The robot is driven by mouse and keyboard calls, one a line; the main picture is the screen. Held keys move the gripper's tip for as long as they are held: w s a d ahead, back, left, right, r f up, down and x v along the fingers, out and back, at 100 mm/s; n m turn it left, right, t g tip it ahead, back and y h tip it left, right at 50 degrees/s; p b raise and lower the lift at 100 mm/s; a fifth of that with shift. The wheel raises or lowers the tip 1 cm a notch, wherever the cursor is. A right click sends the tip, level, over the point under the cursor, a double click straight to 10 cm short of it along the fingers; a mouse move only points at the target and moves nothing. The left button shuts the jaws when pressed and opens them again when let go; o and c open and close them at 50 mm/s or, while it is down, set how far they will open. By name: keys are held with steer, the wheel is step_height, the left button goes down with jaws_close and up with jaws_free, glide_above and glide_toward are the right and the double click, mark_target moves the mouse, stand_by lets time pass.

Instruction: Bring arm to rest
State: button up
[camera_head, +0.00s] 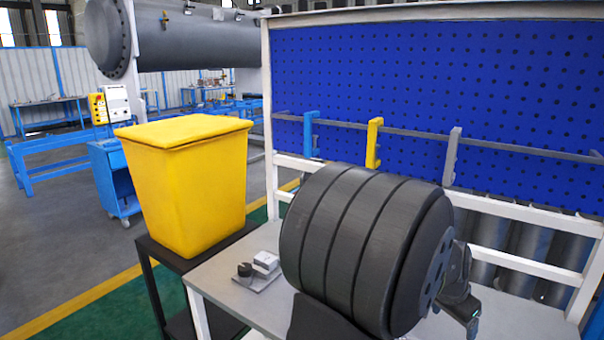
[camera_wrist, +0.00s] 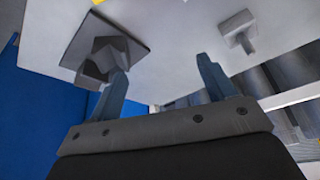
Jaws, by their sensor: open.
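My gripper (camera_wrist: 161,67) shows in the wrist view with its two blue-grey fingers spread apart and nothing between them. Behind the gap is the pale table top (camera_wrist: 175,40). A grey angular block (camera_wrist: 105,58) on a dark square plate (camera_wrist: 137,45) lies just beyond the left finger. The finger overlaps it in the picture, and I cannot tell whether they touch. In the head view my arm's large dark ribbed part fills the middle front, and I cannot make out the finger gap there.
The work table (camera_head: 225,290) carries a small plate with a black knob and white block (camera_head: 265,262). A yellow bin (camera_head: 195,190) stands to the left. Blue (camera_head: 309,135), yellow (camera_head: 374,145) and grey (camera_head: 452,157) hooks hang on a rail before the blue pegboard (camera_head: 440,90).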

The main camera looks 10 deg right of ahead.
steer(key=w+a+n, duration=0.2)
steer(key=w+a, duration=0.6)
steer(key=w, duration=0.2)
steer(key=shift+f+t, duration=0.2)
steer(key=shift+t, duration=0.2)
steer(key=shift+a, duration=0.1)
steer(key=s+d+m, duration=0.1)
steer(key=s+d, duration=0.5)
steer(key=s, duration=0.2)
steer(key=s+d+m+g, duration=0.1)
steer(key=s+d+m, duration=0.1)
steer(key=s+d, duration=0.4)
steer(key=s, duration=0.3)
steer(key=shift+s+r, duration=0.15)
steer(key=shift+r, duration=0.15)
